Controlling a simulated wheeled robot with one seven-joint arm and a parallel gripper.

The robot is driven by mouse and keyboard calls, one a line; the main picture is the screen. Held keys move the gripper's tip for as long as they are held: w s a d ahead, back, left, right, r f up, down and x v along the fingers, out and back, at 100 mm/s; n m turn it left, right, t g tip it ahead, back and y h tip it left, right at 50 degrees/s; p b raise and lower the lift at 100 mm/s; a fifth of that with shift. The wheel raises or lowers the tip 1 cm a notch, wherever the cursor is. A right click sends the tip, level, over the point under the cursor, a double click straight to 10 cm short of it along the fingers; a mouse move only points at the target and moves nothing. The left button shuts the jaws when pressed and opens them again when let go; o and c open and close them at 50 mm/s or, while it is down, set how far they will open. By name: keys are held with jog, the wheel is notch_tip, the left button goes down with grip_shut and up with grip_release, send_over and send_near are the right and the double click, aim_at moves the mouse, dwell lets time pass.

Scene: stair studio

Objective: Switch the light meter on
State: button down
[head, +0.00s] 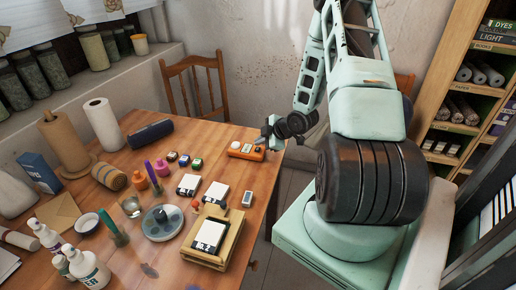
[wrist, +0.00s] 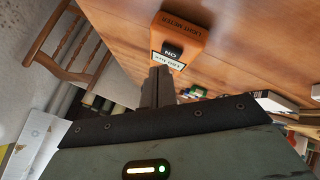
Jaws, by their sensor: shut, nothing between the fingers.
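The light meter (wrist: 182,32) is an orange box lying on the wooden table near its right edge. In the wrist view it has a dark rounded switch or button (wrist: 173,50), letters that look like ON turned upside down, and a white label at its near edge. It also shows in the head view (head: 240,153). My gripper (wrist: 161,72) is shut and empty. Its fingertips are just short of the label in the wrist view; whether they touch the meter I cannot tell. In the head view my gripper (head: 268,138) is at the right end of the meter.
Small ink pots (head: 184,161), white cards (head: 188,185) and a wooden frame (head: 214,238) stand left of and nearer than the meter. A dark blue roll (head: 150,134) lies further left. A wooden chair (head: 194,85) stands behind the table. The tabletop right around the meter is clear.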

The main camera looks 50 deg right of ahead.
aim_at(259, 150)
notch_tip(259, 150, up, 6)
jog(key=p, duration=0.4)
jog(key=shift+f, duration=0.2)
jog(key=w+a+r+g, duration=0.1)
jog(key=a+r, duration=0.3)
jog(key=a, duration=0.4)
jog(key=w+a+r+m+g, duration=0.15)
jog(key=a+r, duration=0.25)
jog(key=a, duration=0.5)
jog(key=w+a+r+n+g, duration=0.1)
jog(key=a+r+g, duration=0.15)
jog(key=a, duration=0.55)
jog(key=s+a+r+m+g, duration=0.15)
jog(key=s+a+r, duration=0.45)
jog(key=s+a, duration=0.6)
jog(key=s+a+r+g, duration=0.2)
jog(key=s+a+r, duration=0.2)
jog(key=s, duration=0.9)
jog(key=a, duration=0.3)
jog(key=shift+a+g, duration=0.2)
jog(key=shift+g, duration=0.15)
